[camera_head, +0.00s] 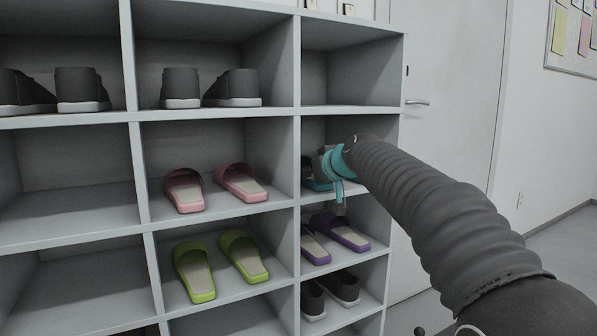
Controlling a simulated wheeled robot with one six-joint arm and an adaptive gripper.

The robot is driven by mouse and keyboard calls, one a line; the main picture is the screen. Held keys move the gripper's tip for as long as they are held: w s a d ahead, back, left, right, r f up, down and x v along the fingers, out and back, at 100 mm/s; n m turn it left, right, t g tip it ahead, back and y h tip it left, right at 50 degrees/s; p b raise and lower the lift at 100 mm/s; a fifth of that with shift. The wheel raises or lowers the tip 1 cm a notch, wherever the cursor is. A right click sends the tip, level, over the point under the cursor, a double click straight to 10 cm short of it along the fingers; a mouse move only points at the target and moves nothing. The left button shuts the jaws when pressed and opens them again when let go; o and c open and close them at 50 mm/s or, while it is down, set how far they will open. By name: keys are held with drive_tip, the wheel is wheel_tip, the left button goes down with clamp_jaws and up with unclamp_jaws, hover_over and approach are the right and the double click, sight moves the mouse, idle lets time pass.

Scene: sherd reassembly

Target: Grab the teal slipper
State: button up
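A teal slipper (317,185) shows in part, low in the right column's compartment in the second row. More teal (337,163) shows at the end of my arm, with a narrow teal strip below it. I cannot tell whether this is a second slipper or part of my wrist. My gripper (325,163) is at the mouth of that compartment, close to the slipper. The arm's dark ribbed sleeve hides most of it. Its fingers cannot be made out, so whether it is open or holds anything is unclear.
The white shelf (218,117) has dividers close around my gripper. Purple slippers (340,233) lie directly below, with dark shoes (338,288) under them. A door (445,130) stands at the right.

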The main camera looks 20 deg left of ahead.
drive_tip(key=shift+w+a, duration=0.1)
drive_tip(key=shift+a, duration=0.05)
drive_tip(key=c, duration=1.3)
drive_tip(key=shift+r, duration=0.1)
